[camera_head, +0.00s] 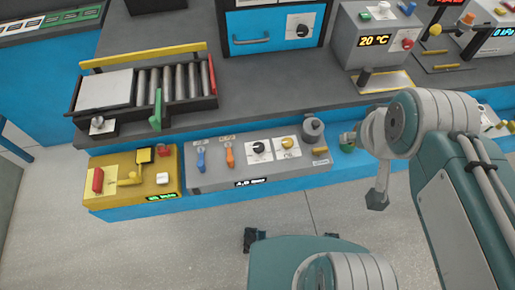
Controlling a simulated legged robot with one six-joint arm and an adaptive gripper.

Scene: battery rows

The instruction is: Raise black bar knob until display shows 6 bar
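The black knob (259,147) sits on a white plate on the grey panel (219,177) of the low front bench. A small display (250,183) on the panel's front edge, below the knob, reads about 4.6 bar, in small blurred digits. A yellow knob (288,143) on a like plate is just right of it. My arm (402,120) reaches in from the right, its end to the right of the panel and apart from the black knob. I cannot make out the gripper fingers or whether they are open.
Blue (201,161) and orange (229,155) levers stand left of the knob, and a grey cylinder (312,130) to the right. A yellow box (133,179) with a red handle is at far left. A roller rack (147,92) is behind.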

